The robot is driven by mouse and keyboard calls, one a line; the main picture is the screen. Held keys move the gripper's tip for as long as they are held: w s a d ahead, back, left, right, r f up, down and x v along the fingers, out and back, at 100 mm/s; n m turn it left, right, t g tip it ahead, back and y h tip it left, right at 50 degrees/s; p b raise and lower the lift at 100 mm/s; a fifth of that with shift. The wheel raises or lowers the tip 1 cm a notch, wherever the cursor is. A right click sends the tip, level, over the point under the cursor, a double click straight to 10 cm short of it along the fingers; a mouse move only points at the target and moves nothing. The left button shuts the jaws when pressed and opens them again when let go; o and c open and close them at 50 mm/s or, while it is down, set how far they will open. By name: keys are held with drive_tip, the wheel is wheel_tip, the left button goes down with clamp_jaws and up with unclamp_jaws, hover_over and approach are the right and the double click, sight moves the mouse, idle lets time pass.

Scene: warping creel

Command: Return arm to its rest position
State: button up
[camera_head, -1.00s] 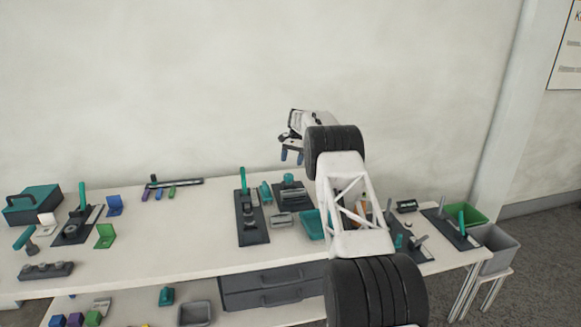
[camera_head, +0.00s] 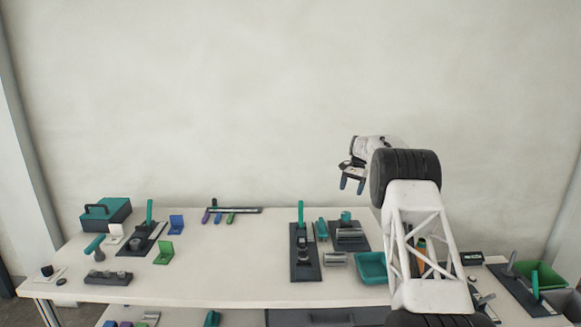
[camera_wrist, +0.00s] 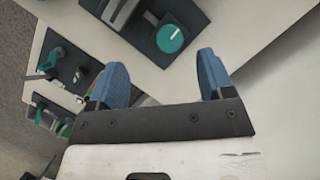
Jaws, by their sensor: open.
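My gripper (camera_head: 352,185) is open and empty, with its two blue fingers pointing down. In the head view it hangs in the air above the back of the workbench (camera_head: 220,262), near a dark fixture (camera_head: 350,235) with a teal knob. In the wrist view my gripper (camera_wrist: 165,82) shows its blue fingers spread apart with nothing between them. Beyond the fingertips the wrist view shows a dark plate with a teal round knob (camera_wrist: 170,38). My white and black arm covers part of the bench's right side.
A teal toolbox (camera_head: 105,214) stands at the far left. A green bin (camera_head: 540,275) is at the right end. The bench's middle left front is clear.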

drive_tip(key=s+a+r+n+t+h, duration=0.1)
drive_tip(key=s+a+r, duration=0.2)
drive_tip(key=s+r, duration=0.8)
drive_tip(key=s+a+r+n+t, duration=0.1)
drive_tip(key=s+a+r+n, duration=0.1)
drive_tip(key=s+r, duration=1)
drive_tip(key=s+a+r+n+t+h, duration=0.1)
drive_tip(key=s, duration=1.1)
drive_tip(key=s+a+r+n, duration=0.1)
drive_tip(key=s+a, duration=0.1)
drive_tip(key=s, duration=1)
drive_tip(key=s+f+n+t, duration=0.1)
drive_tip(key=s+f, duration=0.2)
drive_tip(key=s, duration=0.9)
drive_tip(key=s+a+f+n, duration=0.1)
drive_tip(key=s+f, duration=0.3)
drive_tip(key=s, duration=0.8)
drive_tip(key=s+f+t+h, duration=0.1)
drive_tip(key=s+f, duration=0.3)
drive_tip(key=s, duration=0.8)
drive_tip(key=shift+a+f+n+t, duration=0.15)
drive_tip(key=shift+f+n+t, duration=0.15)
drive_tip(key=shift+n, duration=0.1)
